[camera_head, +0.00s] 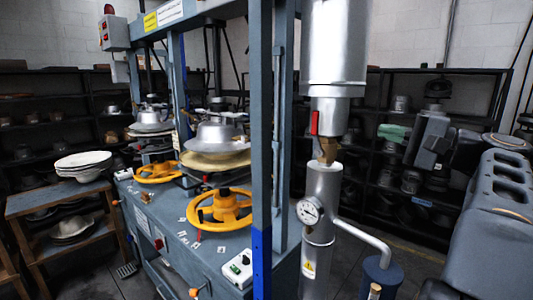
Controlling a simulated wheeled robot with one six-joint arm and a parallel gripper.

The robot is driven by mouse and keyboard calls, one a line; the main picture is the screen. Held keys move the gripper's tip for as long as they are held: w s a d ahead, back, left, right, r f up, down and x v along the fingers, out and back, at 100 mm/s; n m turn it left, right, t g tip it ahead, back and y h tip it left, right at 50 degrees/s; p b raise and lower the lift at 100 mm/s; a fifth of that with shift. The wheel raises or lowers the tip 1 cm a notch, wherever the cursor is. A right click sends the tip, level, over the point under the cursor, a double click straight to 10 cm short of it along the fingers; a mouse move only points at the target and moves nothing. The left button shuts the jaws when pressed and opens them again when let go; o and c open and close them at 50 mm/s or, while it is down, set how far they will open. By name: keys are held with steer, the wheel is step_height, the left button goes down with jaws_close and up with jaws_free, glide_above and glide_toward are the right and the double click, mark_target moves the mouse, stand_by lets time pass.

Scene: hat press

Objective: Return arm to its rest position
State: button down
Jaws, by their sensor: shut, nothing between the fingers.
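I cannot make out my gripper or its fingers in the head view. The hat press (190,235) is a blue-grey frame machine at the left and middle. Two metal hat moulds stand on it, the nearer mould (218,136) on a pale disc and the farther mould (151,117) behind it. A yellow handwheel (219,209) sits below the nearer mould and another yellow handwheel (157,172) below the farther one.
A silver pipe (322,200) with a pressure gauge (310,211) stands in front of the press. A wooden stand (45,203) at the left bears pale hats (82,161). Dark shelves line the back. Grey machinery (490,205) fills the right edge.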

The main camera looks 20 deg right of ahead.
steer(key=w+d+f+m+g+h, duration=0.25)
steer(key=f+h, duration=0.25)
steer(key=f, duration=0.7)
steer(key=s+a+f+g+h, duration=0.1)
steer(key=a+f+g+h, duration=0.3)
steer(key=f, duration=0.8)
steer(key=s+a+f+n+g+h, duration=0.1)
steer(key=s+a+f+n, duration=0.3)
steer(key=a, duration=0.6)
steer(key=s+a+f+n+g, duration=0.4)
steer(key=s+a+f+n, duration=0.1)
steer(key=a+f+n, duration=0.4)
steer(key=shift+a+n+h, duration=0.35)
steer(key=shift+a+h, duration=0.05)
steer(key=shift+a, duration=0.1)
